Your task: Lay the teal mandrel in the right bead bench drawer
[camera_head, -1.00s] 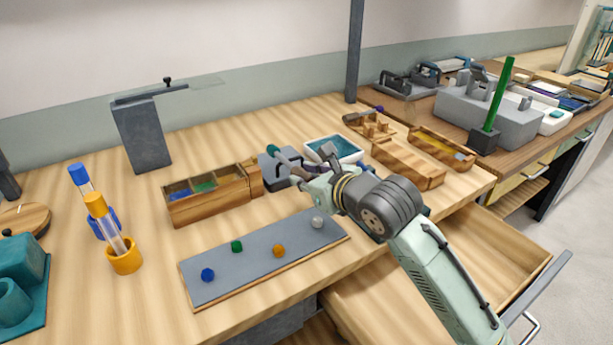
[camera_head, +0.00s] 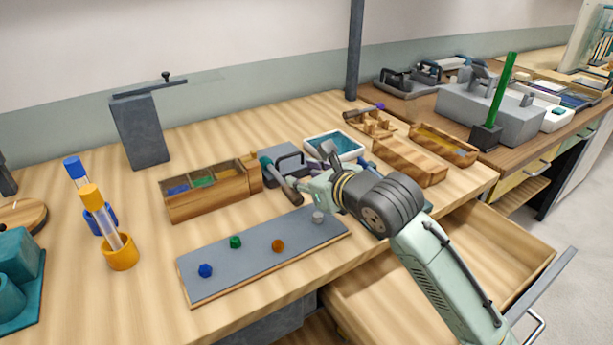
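The teal mandrel (camera_head: 265,161) shows as a teal end with a thin shaft slanting down right to my gripper (camera_head: 298,186). My gripper appears shut on it, above the bench between the grey block and the slate strip. The fingers hide part of the shaft, and the contact is small in view. The right bead bench drawer (camera_head: 503,244) is pulled open at the lower right. Its bare wooden floor shows, and my arm covers part of it.
A slate strip (camera_head: 228,262) with several coloured knobs lies in front. A divided wooden box (camera_head: 212,202) stands left of my gripper, a grey block (camera_head: 285,158) behind it. A blue-lined tray (camera_head: 335,146) and wooden trays (camera_head: 409,165) stand to the right. Orange and blue holders stand far left.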

